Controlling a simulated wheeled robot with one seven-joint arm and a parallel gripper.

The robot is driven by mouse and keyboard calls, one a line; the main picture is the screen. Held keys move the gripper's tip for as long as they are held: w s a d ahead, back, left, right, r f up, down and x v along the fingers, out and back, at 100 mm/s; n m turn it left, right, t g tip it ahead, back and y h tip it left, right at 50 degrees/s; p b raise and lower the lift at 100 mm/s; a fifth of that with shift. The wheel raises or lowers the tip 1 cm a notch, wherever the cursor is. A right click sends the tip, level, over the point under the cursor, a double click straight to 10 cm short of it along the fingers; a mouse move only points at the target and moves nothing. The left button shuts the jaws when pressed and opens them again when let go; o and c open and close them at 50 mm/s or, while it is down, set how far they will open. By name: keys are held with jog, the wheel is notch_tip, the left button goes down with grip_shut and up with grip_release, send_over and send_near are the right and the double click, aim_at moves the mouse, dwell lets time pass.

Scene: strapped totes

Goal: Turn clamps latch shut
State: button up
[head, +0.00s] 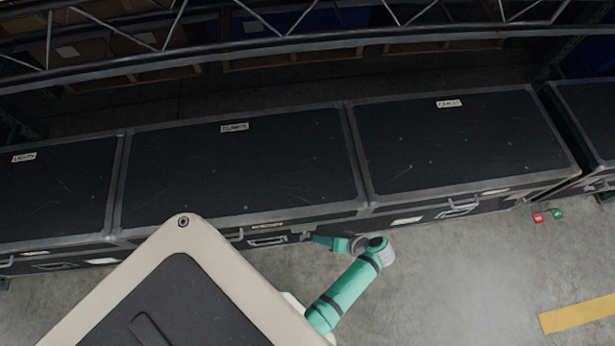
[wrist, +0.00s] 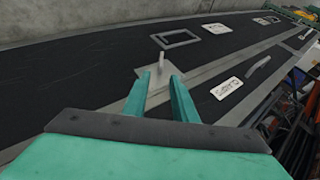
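The clamps case (head: 240,178) is a black, grey-edged case in the middle of the row, with a pale label reading CLAMPS on its lid (head: 235,128). Its latch (head: 305,236) is on the front face near the right end; in the wrist view it is a grey plate with a short upright tab (wrist: 161,57). My gripper (head: 314,239) is at the latch. In the wrist view its two green fingers (wrist: 160,80) are apart, with the tab just beyond and between their tips. I see no contact, and cannot tell whether the latch is shut.
Similar cases stand left (head: 60,190) and right (head: 455,145), close against the clamps case. A red tag (head: 538,218) and a green tag (head: 558,214) show at the right. Racking (head: 300,40) runs behind. The grey floor (head: 450,285) in front is clear.

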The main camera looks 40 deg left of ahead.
aim_at(308, 236)
jog(key=x, duration=0.9)
jog(key=shift+s, duration=0.15)
jog(key=shift+a+f, duration=0.45)
jog(key=shift+c, duration=0.6)
grip_shut()
